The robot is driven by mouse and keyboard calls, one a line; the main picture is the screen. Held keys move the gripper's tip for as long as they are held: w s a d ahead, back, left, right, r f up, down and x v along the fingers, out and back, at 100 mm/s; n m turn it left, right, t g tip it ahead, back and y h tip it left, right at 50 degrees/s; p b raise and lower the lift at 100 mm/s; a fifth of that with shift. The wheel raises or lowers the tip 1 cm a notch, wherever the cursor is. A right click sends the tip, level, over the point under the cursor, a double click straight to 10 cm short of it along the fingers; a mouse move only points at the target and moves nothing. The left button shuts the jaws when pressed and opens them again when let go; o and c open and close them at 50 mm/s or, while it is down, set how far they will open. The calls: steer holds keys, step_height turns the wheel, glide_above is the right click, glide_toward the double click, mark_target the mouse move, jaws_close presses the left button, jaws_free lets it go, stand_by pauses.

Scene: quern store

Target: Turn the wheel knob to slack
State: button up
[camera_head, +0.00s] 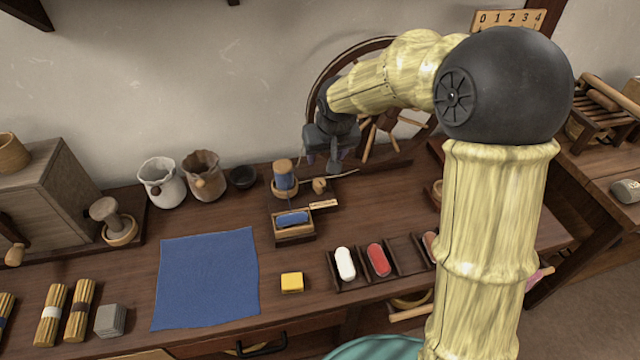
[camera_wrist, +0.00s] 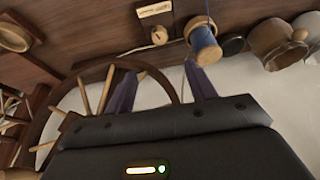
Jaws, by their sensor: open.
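A small round wooden knob (camera_head: 319,185) sits at the back of the table beside the spool of blue thread, in front of the spoked wheel (camera_head: 322,72). A pale label plate (camera_head: 323,204) lies just in front of it; its writing is too small to read. In the wrist view the knob (camera_wrist: 159,35) shows beyond and between the fingertips, with the label plate (camera_wrist: 154,10) above it. My gripper (camera_head: 322,163) is open and empty, pointing down above and behind the knob, apart from it. Both dark fingers show in the wrist view (camera_wrist: 160,73). The knob's exact setting cannot be told.
The blue spool (camera_head: 284,181) stands close left of the knob. A thin rod (camera_head: 343,174) reaches right from near it. The wheel (camera_wrist: 48,122) is close beside my gripper. Two pots (camera_head: 161,183) (camera_head: 202,177), a blue cloth (camera_head: 207,278) and a yellow block (camera_head: 292,282) lie left and forward.

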mark_target(319, 183)
steer(key=b+x, duration=0.3)
steer(key=x, duration=1.4)
steer(key=shift+w+f, duration=0.15)
steer(key=shift+a, duration=0.1)
steer(key=shift+c, duration=0.4)
steer(key=c, duration=0.9)
